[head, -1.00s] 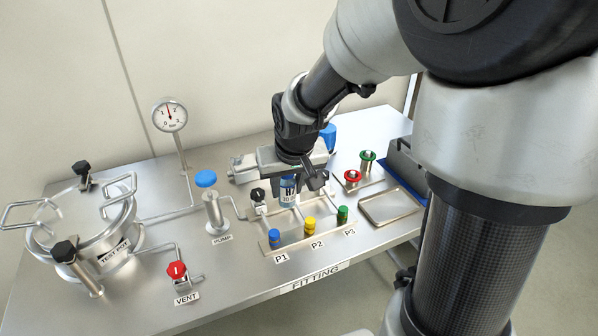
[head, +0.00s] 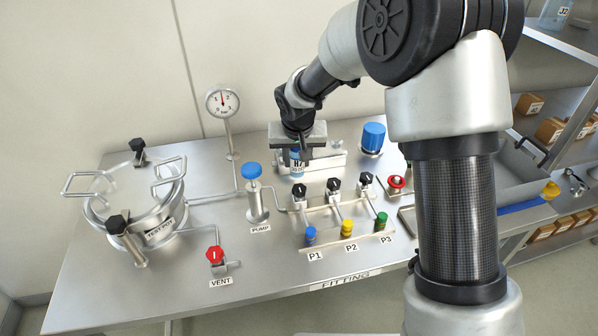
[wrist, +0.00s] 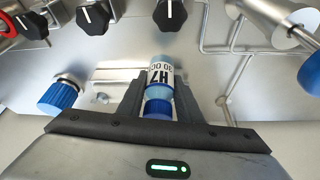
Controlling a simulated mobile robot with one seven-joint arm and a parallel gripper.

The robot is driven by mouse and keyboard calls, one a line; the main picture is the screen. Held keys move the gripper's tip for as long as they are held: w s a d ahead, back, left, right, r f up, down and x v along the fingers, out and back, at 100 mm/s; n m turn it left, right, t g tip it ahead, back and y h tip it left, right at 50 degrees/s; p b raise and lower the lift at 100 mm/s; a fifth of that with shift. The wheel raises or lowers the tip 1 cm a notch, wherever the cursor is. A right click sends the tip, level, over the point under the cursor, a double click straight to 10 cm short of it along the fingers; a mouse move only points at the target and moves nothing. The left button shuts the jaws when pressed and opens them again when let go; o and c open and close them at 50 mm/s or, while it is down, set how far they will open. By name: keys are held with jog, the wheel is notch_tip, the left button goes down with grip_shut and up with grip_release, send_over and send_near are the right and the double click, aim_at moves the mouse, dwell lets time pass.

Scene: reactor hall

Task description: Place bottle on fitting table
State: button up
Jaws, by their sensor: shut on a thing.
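The bottle (head: 297,163) is small and blue-white with an "H7" label. It is upright in the head view, near the back of the steel fitting table (head: 280,257), behind the row of black knobs. My gripper (head: 298,152) is above it and shut on it. In the wrist view the bottle (wrist: 159,75) sits between the two dark fingers of my gripper (wrist: 160,100), with its blue end nearest the palm. I cannot tell whether its base touches the table. The fingers partly hide it.
Black valve knobs (head: 334,185) and ports P1, P2, P3 stand in front of the bottle. The pump (head: 257,200) is to its left, a blue-capped fitting (head: 373,138) to its right. The test pot (head: 135,207), gauge (head: 222,102) and red vent valve (head: 215,256) stand farther left.

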aim_at(298, 170)
jog(key=shift+f, duration=2)
jog(key=shift+f, duration=0.15)
jog(key=o, duration=1.1)
jog(key=shift+c, duration=0.2)
